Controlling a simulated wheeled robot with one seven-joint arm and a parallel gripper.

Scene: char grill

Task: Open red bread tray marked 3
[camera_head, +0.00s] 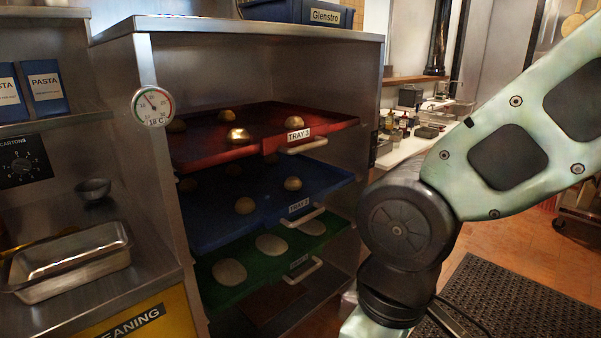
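The red bread tray (214,146) is the top one in the steel rack, with a white label reading TRAY 3 (298,135) and a pale handle (304,147) on its front edge. Several round buns (238,135) lie on it. Its front right corner reaches to about the rack's right side; how far it is pulled out is hard to tell. My arm is on the right, in front of the rack's right side and apart from the red tray in the picture. My gripper is out of view below the lower edge.
A blue tray (207,226) and a green tray (232,293) sit below the red one. A dial thermometer (153,105) is on the rack's left post. Floor with a black mat (520,305) lies at right.

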